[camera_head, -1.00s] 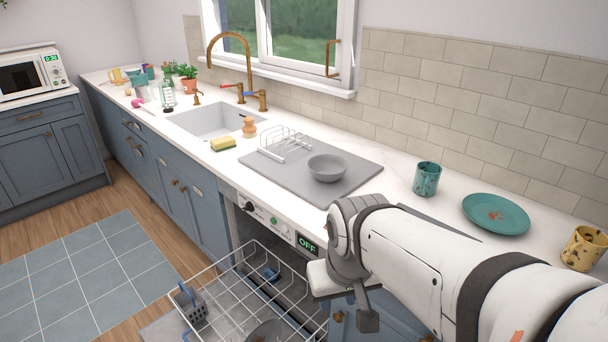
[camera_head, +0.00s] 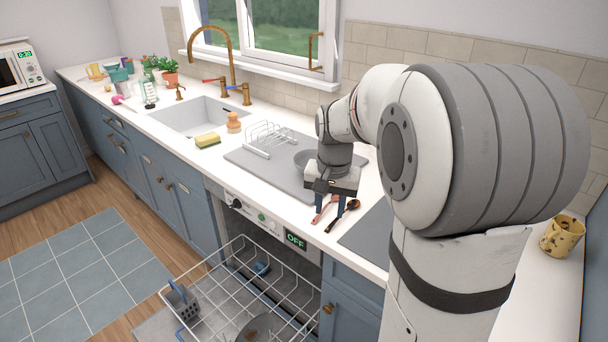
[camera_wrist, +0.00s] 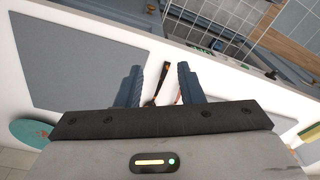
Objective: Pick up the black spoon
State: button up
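The black spoon (camera_head: 337,222) lies on the white counter near its front edge, with a dark handle and a brownish-gold end. It also shows in the wrist view (camera_wrist: 162,82), lying between my finger lines, its lower end partly hidden by my gripper body. My gripper (camera_head: 331,208) points down over the counter beside the spoon. In the wrist view my gripper (camera_wrist: 159,70) has its two blue fingers wide apart with nothing held between them. I cannot tell its exact height above the spoon.
A reddish utensil (camera_head: 322,210) lies close beside the spoon. Behind is a grey drying mat (camera_head: 262,172) with a wire rack (camera_head: 268,136) and a grey bowl (camera_head: 303,158). A dark grey panel (camera_head: 365,241) lies right of the spoon. The open dishwasher rack (camera_head: 237,285) is below.

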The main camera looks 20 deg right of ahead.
jog(key=w+d+f+m, duration=0.1)
jog(key=w+d, duration=0.1)
jog(key=w, duration=0.1)
jog(key=w+d+f+m+p, duration=0.1)
jog(key=w+d+f, duration=0.1)
jog(key=w, duration=0.1)
jog(key=w+d+f+m+g, duration=0.1)
jog(key=w+d+m, duration=0.1)
jog(key=w, duration=0.2)
jog(key=shift+w+d+f, duration=0.1)
jog(key=shift+d+f, duration=0.1)
jog(key=shift+d, duration=0.1)
jog(key=shift+w+d+f, duration=0.15)
jog(key=shift+w+f, duration=0.05)
jog(key=shift+f, duration=0.1)
jog(key=f, duration=0.2)
jog(key=f+p, duration=0.1)
jog(key=f, duration=0.4)
jog(key=shift+s+d+f+p, duration=0.1)
jog(key=shift+d+f+p, duration=0.15)
jog(key=shift+d+p, duration=0.1)
jog(key=shift+c, duration=0.3)
grip_shut()
